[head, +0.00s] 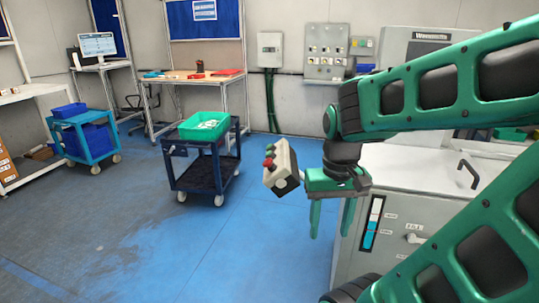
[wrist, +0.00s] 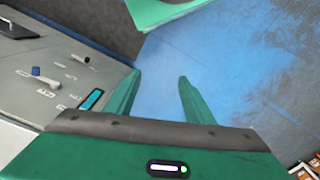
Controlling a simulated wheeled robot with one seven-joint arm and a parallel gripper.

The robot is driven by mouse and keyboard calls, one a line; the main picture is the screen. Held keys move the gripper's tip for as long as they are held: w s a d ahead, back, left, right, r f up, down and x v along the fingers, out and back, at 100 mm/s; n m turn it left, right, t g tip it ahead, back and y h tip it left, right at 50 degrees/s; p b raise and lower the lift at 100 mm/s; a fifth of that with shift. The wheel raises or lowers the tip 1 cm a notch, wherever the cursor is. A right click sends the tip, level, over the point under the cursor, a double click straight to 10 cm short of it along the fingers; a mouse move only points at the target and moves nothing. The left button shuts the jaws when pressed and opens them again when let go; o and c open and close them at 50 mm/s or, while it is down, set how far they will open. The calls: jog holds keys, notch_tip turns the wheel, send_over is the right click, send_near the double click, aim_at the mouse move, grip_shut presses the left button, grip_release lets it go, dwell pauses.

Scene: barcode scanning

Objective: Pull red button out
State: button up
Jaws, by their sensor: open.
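A small pale control box (head: 283,166) with a dark side shows in the middle of the head view, tilted. A red button (head: 268,162) sticks out of its left face, with other small buttons around it. My gripper (head: 331,220) is just right of and below the box, with its two green fingers pointing down, apart and empty. In the wrist view the open fingers (wrist: 160,82) have only blue floor between them. The red button does not show in the wrist view. I cannot tell from the head view whether the gripper touches the box.
A grey machine cabinet (head: 400,180) with a handle and knobs stands close on the right; its panel (wrist: 40,60) also fills the left of the wrist view. A dark cart (head: 205,160) carries a green crate (head: 204,126) farther back. Blue floor (head: 150,240) is clear at left.

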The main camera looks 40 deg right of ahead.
jog(key=w+d+r+n+h, duration=0.1)
jog(key=w+r+n, duration=0.25)
jog(key=w, duration=0.35)
jog(key=w+d+r+n, duration=0.2)
jog(key=w+r+n, duration=0.1)
jog(key=w+r, duration=0.25)
jog(key=n+t, duration=0.1)
jog(key=n, duration=0.7)
send_near(268, 161)
jog(key=shift+h, duration=0.3)
jog(key=f, duration=0.2)
jog(key=w+f, duration=0.1)
jog(key=f, duration=0.5)
jog(key=shift+w+d+f, duration=0.15)
jog(key=shift+w+d, duration=0.05)
jog(key=shift+d, duration=0.15)
grip_shut()
jog(key=shift+w+a+r, duration=0.3)
jog(key=shift+a+r, duration=0.1)
jog(key=shift+r, duration=0.1)
grip_release()
